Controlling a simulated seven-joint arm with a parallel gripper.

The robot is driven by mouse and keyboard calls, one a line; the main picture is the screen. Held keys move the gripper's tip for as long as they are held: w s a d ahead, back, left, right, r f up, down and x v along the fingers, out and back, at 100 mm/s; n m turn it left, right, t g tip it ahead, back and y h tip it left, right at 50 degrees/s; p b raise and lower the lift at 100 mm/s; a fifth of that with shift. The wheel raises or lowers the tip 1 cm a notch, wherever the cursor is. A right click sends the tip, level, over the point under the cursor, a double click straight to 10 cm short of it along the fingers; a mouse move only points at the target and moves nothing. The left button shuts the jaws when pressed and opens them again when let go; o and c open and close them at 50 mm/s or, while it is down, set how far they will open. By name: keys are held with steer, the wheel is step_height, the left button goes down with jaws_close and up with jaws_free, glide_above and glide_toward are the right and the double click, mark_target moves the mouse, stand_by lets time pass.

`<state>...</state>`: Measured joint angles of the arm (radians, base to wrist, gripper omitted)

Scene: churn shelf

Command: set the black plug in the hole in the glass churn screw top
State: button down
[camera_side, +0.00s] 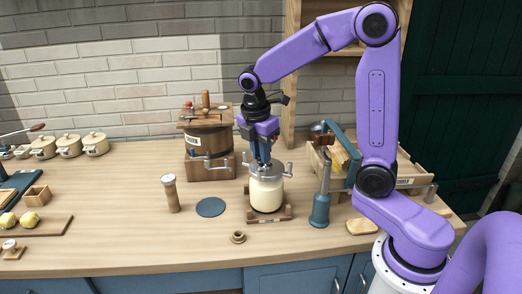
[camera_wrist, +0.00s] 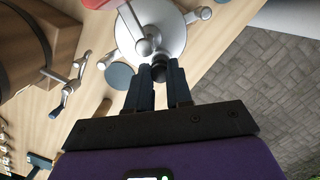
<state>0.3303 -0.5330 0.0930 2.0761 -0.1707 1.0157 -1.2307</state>
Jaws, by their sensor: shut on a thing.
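The glass churn (camera_side: 267,194) holds something cream-coloured and stands upright on a wooden base. Its metal screw top (camera_side: 267,169) has a side crank; in the wrist view the top (camera_wrist: 172,27) lies just beyond my fingertips. My gripper (camera_side: 263,158) points down right over the screw top. In the wrist view my gripper (camera_wrist: 159,72) is shut on the small black plug (camera_wrist: 158,59). I cannot tell whether plug and top touch.
A wooden churn (camera_side: 208,140) stands behind left. A blue pump-like tool (camera_side: 320,205) stands close on the right. The front counter is mostly clear, with a small wooden ring (camera_side: 238,237).

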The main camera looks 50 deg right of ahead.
steer(key=shift+f, duration=1.1)
steer(key=shift+r, duration=0.1)
stand_by(0.5)
steer(key=c, duration=0.9)
jaws_free()
steer(key=shift+c, duration=0.2)
steer(key=c, duration=0.4)
steer(key=shift+r, duration=0.1)
steer(key=shift+a+r, duration=0.15)
steer(key=shift+r, duration=1)
steer(key=shift+a+r, duration=0.2)
steer(key=shift+r, duration=0.95)
steer(key=shift+a+r, duration=0.15)
steer(key=shift+r, duration=1)
steer(key=s+a+f+m, duration=0.1)
steer(key=s+a+f, duration=0.1)
steer(key=s, duration=0.6)
steer(key=s+a+f+m+y, duration=0.1)
steer(key=s+f+m, duration=0.1)
steer(key=s, duration=0.6)
steer(key=s+a+f+m+y, duration=0.1)
steer(key=s+a+f, duration=0.1)
steer(key=s, duration=0.6)
steer(key=shift+s+a+f+m, duration=0.1)
steer(key=shift+s+a+m, duration=0.25)
steer(key=shift+m, duration=0.05)
